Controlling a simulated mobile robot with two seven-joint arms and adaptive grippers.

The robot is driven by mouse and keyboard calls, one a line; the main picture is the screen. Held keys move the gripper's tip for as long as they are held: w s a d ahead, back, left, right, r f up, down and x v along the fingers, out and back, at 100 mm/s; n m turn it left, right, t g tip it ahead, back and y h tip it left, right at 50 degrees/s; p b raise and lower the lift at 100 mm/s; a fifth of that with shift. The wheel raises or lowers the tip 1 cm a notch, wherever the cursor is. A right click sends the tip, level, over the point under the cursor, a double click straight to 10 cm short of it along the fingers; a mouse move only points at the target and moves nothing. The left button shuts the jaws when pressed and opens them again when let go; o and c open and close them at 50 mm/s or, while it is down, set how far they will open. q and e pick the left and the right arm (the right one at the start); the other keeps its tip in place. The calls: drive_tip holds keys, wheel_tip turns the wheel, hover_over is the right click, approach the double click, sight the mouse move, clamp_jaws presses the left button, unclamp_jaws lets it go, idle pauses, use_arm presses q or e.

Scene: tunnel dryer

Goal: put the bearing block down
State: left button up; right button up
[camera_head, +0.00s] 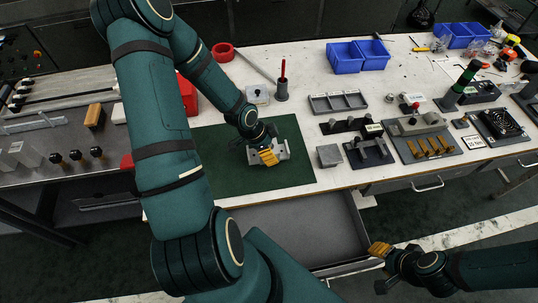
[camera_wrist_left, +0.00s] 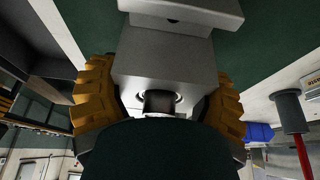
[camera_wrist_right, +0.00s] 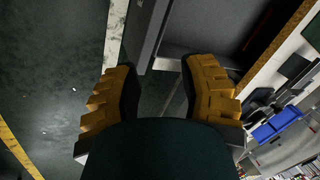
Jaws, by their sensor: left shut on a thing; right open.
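The grey metal bearing block (camera_head: 283,152) is over the dark green mat (camera_head: 236,180) on the white bench. I cannot tell whether it touches the mat. My left gripper (camera_head: 266,156) reaches down and is shut on it, hiding part of it. In the left wrist view the block (camera_wrist_left: 165,65) sits between the yellow fingers (camera_wrist_left: 162,100), with a round bore facing the camera. My right gripper (camera_head: 379,249) is open and empty, off the bench's front edge at the lower right. The right wrist view shows nothing between its fingers (camera_wrist_right: 160,95).
A small grey block (camera_head: 329,156) stands just right of the mat. A grey tray (camera_head: 338,102), a holder with a red-handled tool (camera_head: 282,90) and blue bins (camera_head: 358,57) stand behind. An open drawer (camera_head: 300,232) juts out below the bench front.

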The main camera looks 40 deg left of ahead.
sight(256, 155)
use_arm(q)
drive_tip(key=shift+f+b, duration=0.3)
drive_tip(key=shift+f, duration=1.15)
drive_tip(key=shift+f, duration=0.15)
drive_tip(key=o, duration=1.3)
drive_tip(key=p+v, duration=0.5)
drive_tip(key=v, duration=0.7)
drive_tip(key=shift+r, duration=0.2)
drive_tip(key=shift+w, duration=0.1)
